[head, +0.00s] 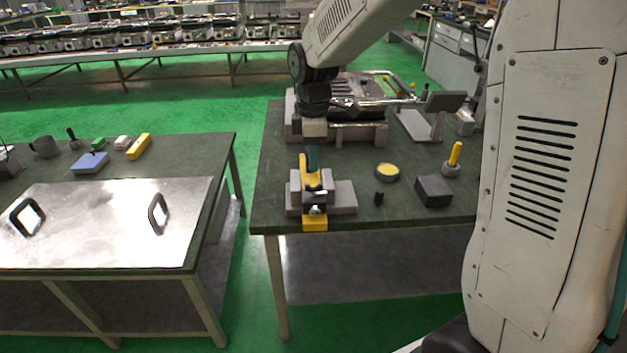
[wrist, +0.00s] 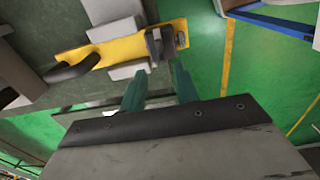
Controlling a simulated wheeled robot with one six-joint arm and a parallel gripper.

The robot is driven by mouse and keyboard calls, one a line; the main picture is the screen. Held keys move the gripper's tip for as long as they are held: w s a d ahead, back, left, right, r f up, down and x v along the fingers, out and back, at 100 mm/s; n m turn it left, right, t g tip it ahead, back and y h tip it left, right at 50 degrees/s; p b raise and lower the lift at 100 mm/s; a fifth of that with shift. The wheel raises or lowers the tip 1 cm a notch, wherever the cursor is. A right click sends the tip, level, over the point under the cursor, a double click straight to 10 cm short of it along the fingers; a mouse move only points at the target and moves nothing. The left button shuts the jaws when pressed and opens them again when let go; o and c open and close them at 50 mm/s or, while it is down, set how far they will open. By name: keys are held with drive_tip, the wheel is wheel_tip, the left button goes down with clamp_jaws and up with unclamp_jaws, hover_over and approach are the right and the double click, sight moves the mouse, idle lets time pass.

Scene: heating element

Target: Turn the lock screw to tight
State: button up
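A yellow clamp bar (head: 315,224) sits at the front edge of the right table, between grey blocks. It also shows in the wrist view (wrist: 115,48). A dark and silver screw-like part (head: 316,210) is at its front end; I take it for the lock screw (wrist: 158,43). Whether it is tight cannot be told. A curved black handle (wrist: 75,70) lies across the bar. My gripper (head: 312,160) points down at the fixture. In the wrist view my gripper (wrist: 158,72) has two teal fingers apart with nothing between them, near the screw and not visibly touching it.
Grey blocks (head: 344,197) flank the bar. To the right are a yellow-topped round tin (head: 387,172), a small black part (head: 379,199), a dark box (head: 434,191) and a yellow-handled tool (head: 455,155). A machine (head: 355,100) stands behind. A floor gap separates the left table (head: 110,225).

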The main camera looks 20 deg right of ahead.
sight(313, 185)
wheel_tip(313, 185, down, 7)
drive_tip(key=shift+f, duration=0.15)
idle(0.4)
clamp_jaws()
